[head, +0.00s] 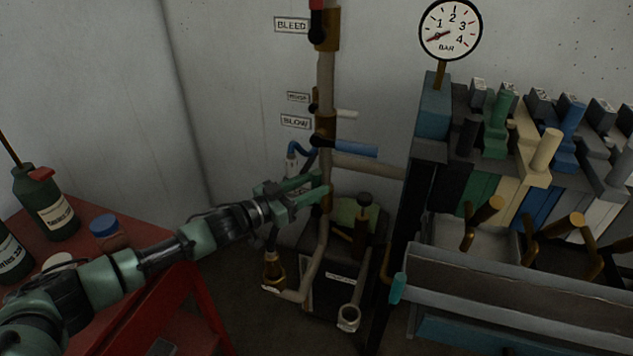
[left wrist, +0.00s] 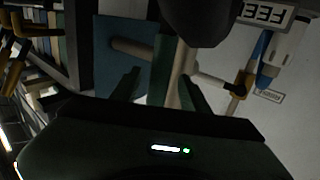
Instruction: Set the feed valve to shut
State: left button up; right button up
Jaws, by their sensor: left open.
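My left gripper (head: 312,191) is open and reaches in from the left to the upright pipe (head: 326,85), low down beside a brass fitting (head: 327,202). In the left wrist view, the open fingers (left wrist: 160,82) stand either side of a pale pipe, apparently empty; contact cannot be told. An upside-down FEED label (left wrist: 264,14) shows at the top right, near a large dark rounded shape (left wrist: 200,18). My right gripper is not in view.
Above are a blue handle (head: 357,150), a BLOW label (head: 296,122) and a BLEED label (head: 291,25). A pressure gauge (head: 450,30) reads low. A lever rack (head: 530,275) stands right. A red bench (head: 165,290) with bottles (head: 45,203) is left.

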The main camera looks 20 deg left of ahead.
pick_arm(q)
jog(key=shift+x, duration=0.9)
grip_shut()
dwell(0.8)
